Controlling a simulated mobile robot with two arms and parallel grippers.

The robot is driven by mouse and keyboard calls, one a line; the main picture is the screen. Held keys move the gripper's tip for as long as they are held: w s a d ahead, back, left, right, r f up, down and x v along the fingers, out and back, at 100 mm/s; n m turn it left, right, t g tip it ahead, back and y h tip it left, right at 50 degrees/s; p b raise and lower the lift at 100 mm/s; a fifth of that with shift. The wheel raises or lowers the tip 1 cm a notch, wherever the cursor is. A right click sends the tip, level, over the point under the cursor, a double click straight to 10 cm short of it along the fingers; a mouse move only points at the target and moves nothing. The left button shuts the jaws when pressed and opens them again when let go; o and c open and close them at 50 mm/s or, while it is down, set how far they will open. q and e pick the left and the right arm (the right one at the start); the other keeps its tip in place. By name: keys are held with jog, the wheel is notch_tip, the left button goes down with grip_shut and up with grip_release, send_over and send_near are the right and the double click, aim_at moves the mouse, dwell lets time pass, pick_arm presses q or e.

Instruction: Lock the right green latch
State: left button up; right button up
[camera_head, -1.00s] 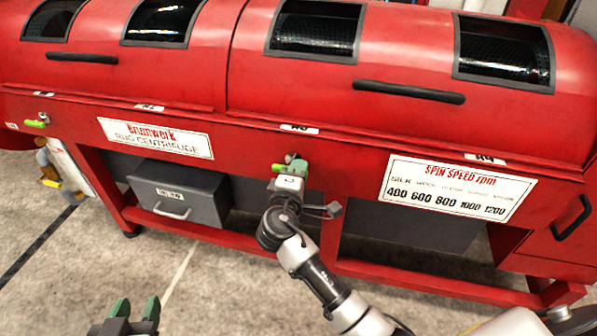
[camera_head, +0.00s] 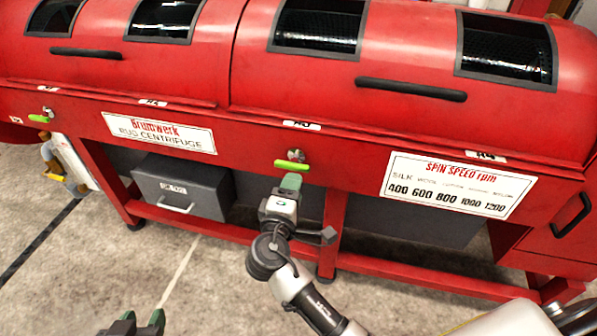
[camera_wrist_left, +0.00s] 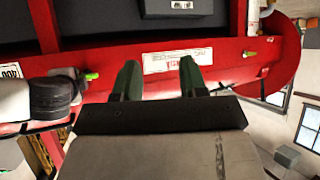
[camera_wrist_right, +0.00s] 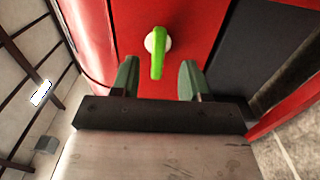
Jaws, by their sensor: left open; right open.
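The right green latch (camera_head: 292,164) is on the red centrifuge's front rail, under the right drum lid. Its lever lies roughly level in the head view, below a round pivot. My right gripper (camera_head: 290,182) is open and empty just below and in front of it, apart from it. In the right wrist view the latch (camera_wrist_right: 157,58) shows between the open fingers (camera_wrist_right: 158,78), beyond their tips. It also shows at the left of the left wrist view (camera_wrist_left: 91,76). My left gripper (camera_head: 142,318) is open and empty, low at the left, away from the machine.
Another green latch (camera_head: 40,118) is at the far left of the rail. A grey box (camera_head: 182,186) sits on the lower shelf. A speed sign (camera_head: 458,186) is right of the latch. The floor in front (camera_head: 215,285) is clear.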

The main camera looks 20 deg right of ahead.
pick_arm(q)
jog(key=shift+s+a+f+g, duration=0.25)
jog(key=shift+s+f+g, duration=0.25)
jog(key=shift+s, duration=0.05)
pick_arm(e)
jog(key=v, duration=0.3)
jog(key=shift+s+a, duration=0.2)
jog(key=shift+s, duration=0.1)
